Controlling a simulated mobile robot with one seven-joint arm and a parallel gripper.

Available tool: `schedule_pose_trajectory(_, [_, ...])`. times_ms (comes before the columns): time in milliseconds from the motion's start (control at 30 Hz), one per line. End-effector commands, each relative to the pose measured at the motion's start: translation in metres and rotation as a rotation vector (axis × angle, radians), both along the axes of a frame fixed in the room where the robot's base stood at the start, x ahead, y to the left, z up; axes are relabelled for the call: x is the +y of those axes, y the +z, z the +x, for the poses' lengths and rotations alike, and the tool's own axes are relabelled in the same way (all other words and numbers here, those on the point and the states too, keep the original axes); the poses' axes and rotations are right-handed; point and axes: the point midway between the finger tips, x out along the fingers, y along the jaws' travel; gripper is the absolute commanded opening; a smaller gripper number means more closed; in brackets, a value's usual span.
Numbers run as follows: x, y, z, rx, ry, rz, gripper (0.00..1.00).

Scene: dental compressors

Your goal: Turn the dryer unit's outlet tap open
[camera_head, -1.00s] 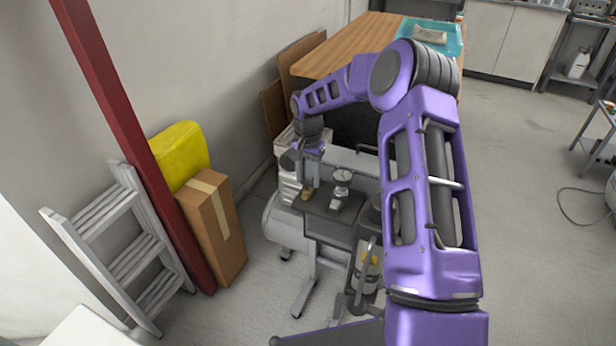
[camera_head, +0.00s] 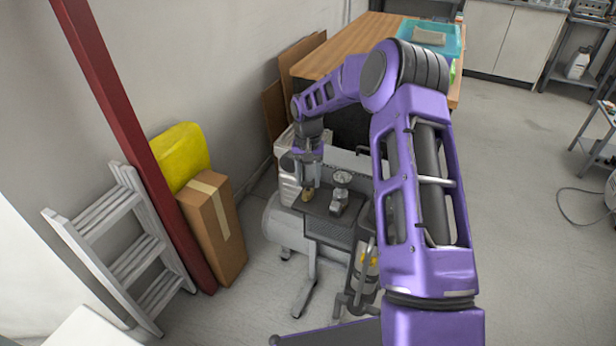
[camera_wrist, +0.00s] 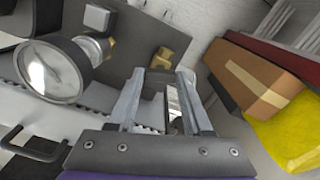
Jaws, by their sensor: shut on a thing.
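The dryer unit (camera_head: 330,230) is a dark grey box on the compressor, with a round gauge (camera_head: 341,180) on it; the gauge also shows large at left in the wrist view (camera_wrist: 52,72). A small brass fitting of the outlet tap (camera_head: 307,196) sits left of the gauge. It shows just past the fingertips in the wrist view (camera_wrist: 163,58). My gripper (camera_head: 308,186) points down at the tap. In the wrist view its fingers (camera_wrist: 160,75) are some way apart, around the tap. The exact contact and the tap's handle are largely hidden.
The white compressor tank (camera_head: 283,222) lies below the dryer. A cardboard box (camera_head: 215,230), yellow object (camera_head: 182,155), red post (camera_head: 130,140) and step ladder (camera_head: 130,250) stand left. A wooden table (camera_head: 345,45) stands behind. Open floor lies right.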

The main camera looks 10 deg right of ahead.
Motion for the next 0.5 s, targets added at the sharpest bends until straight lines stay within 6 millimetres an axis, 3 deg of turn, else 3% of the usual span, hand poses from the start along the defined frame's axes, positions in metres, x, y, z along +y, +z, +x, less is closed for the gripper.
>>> schedule_pose_trajectory(500, [-0.0004,0.0018,0.0006,-0.001,0.491,0.000,0.00])
